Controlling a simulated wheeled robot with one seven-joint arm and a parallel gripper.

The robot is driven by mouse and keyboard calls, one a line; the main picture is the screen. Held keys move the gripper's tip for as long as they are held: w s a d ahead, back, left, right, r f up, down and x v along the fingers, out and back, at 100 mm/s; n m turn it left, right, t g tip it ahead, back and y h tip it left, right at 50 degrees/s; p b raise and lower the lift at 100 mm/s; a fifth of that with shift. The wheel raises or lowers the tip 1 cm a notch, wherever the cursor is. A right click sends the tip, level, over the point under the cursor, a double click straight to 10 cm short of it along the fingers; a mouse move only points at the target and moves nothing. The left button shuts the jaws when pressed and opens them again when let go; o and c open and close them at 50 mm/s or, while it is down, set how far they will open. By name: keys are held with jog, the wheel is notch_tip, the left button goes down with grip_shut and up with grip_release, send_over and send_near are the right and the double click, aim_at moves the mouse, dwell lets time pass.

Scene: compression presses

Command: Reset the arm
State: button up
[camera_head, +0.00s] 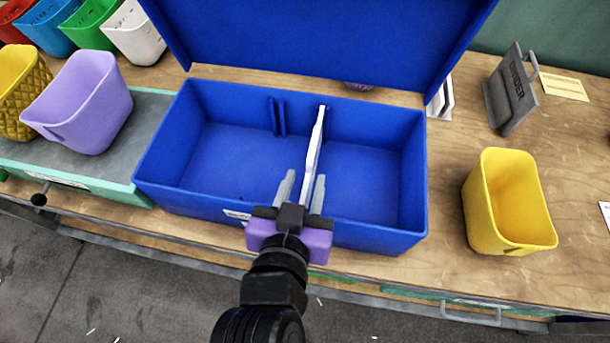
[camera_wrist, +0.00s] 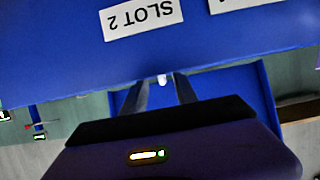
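My gripper (camera_head: 306,178) reaches over the front wall of an open blue box (camera_head: 165,190). Its two grey fingers are spread apart, one on each side of a thin white divider (camera_head: 316,140). Gaps show between the fingers and the divider. The divider stands inside the box, running from the back wall toward the front. In the wrist view the fingers (camera_wrist: 160,85) are also apart, with a small white end between them. A blue surface with an upside-down "SLOT 2" label (camera_wrist: 143,18) fills the upper part of that view. The divider's lower front end is hidden by my gripper.
The raised blue lid (camera_head: 320,40) stands behind the box. A yellow bin (camera_head: 490,215) is at right, and a grey divider holder (camera_head: 510,95) behind it. A purple bin (camera_head: 85,105) and a yellow basket (camera_head: 22,90) stand at left.

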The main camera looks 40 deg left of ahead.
dwell(0.4)
notch_tip(320, 180, up, 4)
jog(key=a+n+y, duration=0.2)
jog(key=a+y, duration=0.1)
jog(key=s+d+f+m+t+h, duration=0.2)
jog(key=d+t, duration=0.1)
jog(key=d, duration=1.1)
jog(key=s+d+f+m+t+h, duration=0.1)
jog(key=s+d+m+t, duration=0.15)
jog(key=d, duration=1.15)
jog(key=s+d+f+m+g+h, duration=0.2)
jog(key=s+d+f+m+h, duration=0.2)
jog(key=s+d+h, duration=0.3)
jog(key=s+d, duration=0.3)
jog(key=d, duration=0.3)
jog(key=shift+s+f, duration=0.2)
jog(key=shift+s, duration=0.1)
